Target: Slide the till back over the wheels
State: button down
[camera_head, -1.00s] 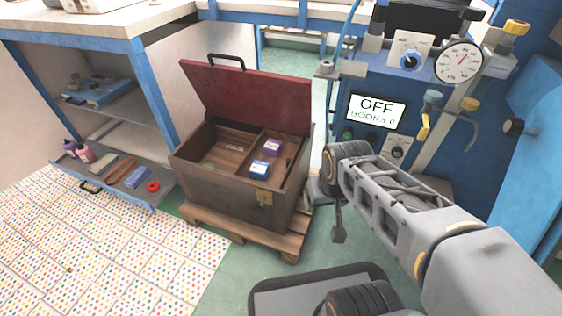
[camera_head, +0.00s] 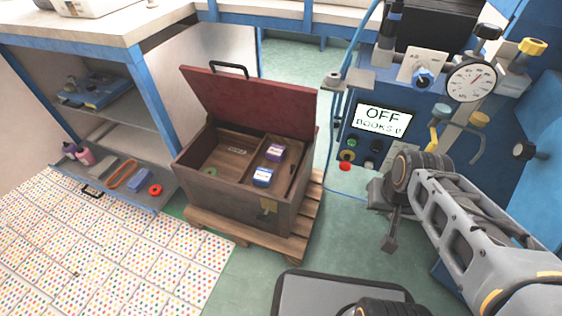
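The wooden chest (camera_head: 222,201) stands open on a pallet, its red lid (camera_head: 250,104) tilted back. Inside is a wooden till or divided tray; I cannot tell exactly where its edges lie. A purple box (camera_head: 276,152) and a blue-and-white box (camera_head: 262,177) sit in the right part. A small green ring (camera_head: 211,171) lies at the left; I cannot tell whether it is one of the wheels. My gripper (camera_head: 389,244) hangs to the right of the chest, apart from it and small in view. Whether its fingers are open or shut does not show.
The pallet (camera_head: 250,238) sticks out around the chest. A blue machine panel (camera_head: 384,121) reading OFF stands at the back right. A workbench (camera_head: 110,40) with a low shelf (camera_head: 115,185) of small items is at the left. Green floor is clear between chest and gripper.

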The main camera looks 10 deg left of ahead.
aim_at(286, 172)
jog(key=z, duration=0.45)
jog(key=k, duration=0.5)
jog(key=u, duration=1.35)
jog(key=i, duration=0.5)
jog(key=z, duration=0.05)
